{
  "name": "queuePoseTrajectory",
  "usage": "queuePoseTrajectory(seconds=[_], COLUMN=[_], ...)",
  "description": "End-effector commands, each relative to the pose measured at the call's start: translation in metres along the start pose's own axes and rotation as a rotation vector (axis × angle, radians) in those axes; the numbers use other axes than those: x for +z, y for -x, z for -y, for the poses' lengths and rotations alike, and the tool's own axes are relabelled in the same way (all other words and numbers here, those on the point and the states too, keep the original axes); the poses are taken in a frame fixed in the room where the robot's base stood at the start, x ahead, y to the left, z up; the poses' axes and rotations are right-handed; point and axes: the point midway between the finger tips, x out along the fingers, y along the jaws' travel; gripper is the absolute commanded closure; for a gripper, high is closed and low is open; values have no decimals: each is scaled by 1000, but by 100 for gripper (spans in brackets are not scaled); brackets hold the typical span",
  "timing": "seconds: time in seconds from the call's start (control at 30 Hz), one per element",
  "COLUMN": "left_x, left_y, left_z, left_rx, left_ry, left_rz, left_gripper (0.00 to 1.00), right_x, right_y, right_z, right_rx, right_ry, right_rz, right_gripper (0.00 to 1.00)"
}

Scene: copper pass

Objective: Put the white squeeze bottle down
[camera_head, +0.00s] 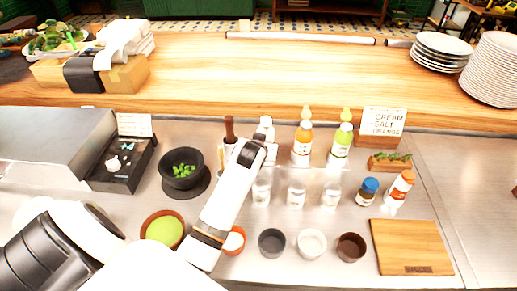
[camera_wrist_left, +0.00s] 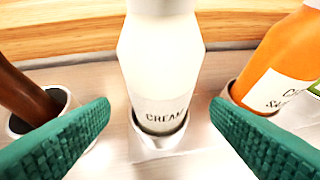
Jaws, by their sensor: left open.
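The white squeeze bottle (camera_head: 265,124), labelled CREAM, stands upright with its base in a round metal holder (camera_wrist_left: 160,146) in the left wrist view. Its top is cut off in that view (camera_wrist_left: 160,50). My left gripper (camera_wrist_left: 160,108) is open, with one green ribbed finger on each side of the bottle and visible gaps between. In the head view my left arm reaches in from the lower left and hides the bottle's lower part. My right gripper is not in view.
The orange bottle (camera_head: 303,140) and green bottle (camera_head: 342,138) stand to the right. A brown-handled tool (camera_head: 229,130) stands close on the left. A sign (camera_head: 383,121) is behind. Small bowls (camera_head: 311,243) and a cutting board (camera_head: 411,247) lie in front.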

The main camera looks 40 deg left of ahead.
Motion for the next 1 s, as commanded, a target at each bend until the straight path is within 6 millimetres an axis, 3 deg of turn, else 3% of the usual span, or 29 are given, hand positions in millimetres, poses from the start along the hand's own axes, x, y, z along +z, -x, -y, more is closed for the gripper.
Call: queuePoseTrajectory(seconds=[0.2, 0.43, 1.0], left_x=[-1, 0, 0], left_y=[44, 75, 83], left_z=[0, 1, 0], left_rx=[-1, -1, 0], left_ry=[0, 1, 0], left_rz=[2, 1, 0], left_gripper=[28, 28, 28], right_x=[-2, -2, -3], right_y=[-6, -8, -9], right_z=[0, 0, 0], right_rx=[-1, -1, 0], right_ry=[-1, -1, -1], right_rz=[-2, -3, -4], right_gripper=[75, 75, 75])
